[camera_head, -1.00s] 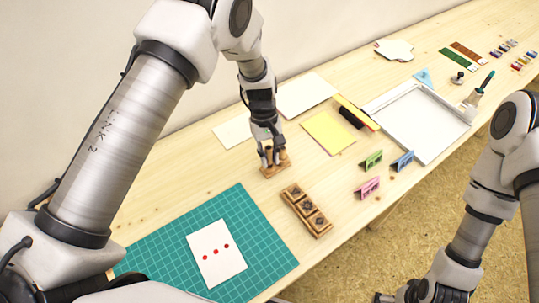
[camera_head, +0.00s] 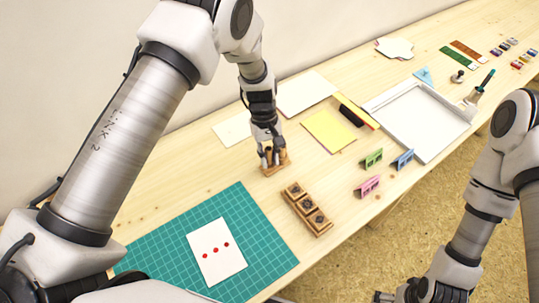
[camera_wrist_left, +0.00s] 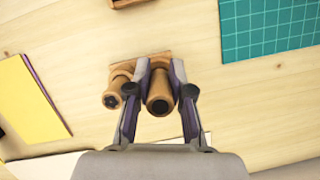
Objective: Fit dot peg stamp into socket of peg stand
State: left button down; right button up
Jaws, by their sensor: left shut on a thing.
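The peg stand (camera_head: 285,165) is a small wooden block on the table, mostly behind my left gripper. It also shows in the left wrist view (camera_wrist_left: 178,59). My left gripper (camera_head: 271,160) points down at the stand and is shut on a wooden peg stamp (camera_wrist_left: 160,100), whose round handle shows between the fingers (camera_wrist_left: 160,72). The stamp looks upright over the stand. Its lower end is hidden, so I cannot tell how deep it sits. A second wooden peg (camera_wrist_left: 118,90) stands just beside the left finger. My right gripper (camera_head: 398,296) is partly cut off at the bottom edge.
A wooden tray of inkpads (camera_head: 307,209) lies in front of the stand. A green cutting mat (camera_head: 150,250) bears a white card (camera_head: 217,265) with red dots. Yellow paper (camera_head: 328,131), small coloured holders (camera_head: 372,158) and a white tray (camera_head: 440,155) lie to the right.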

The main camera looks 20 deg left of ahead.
pick_arm(q)
jog(key=shift+f, duration=0.5)
jog(key=c, duration=1)
grip_release()
jog(key=shift+o, duration=0.2)
jog(key=v, duration=1.2)
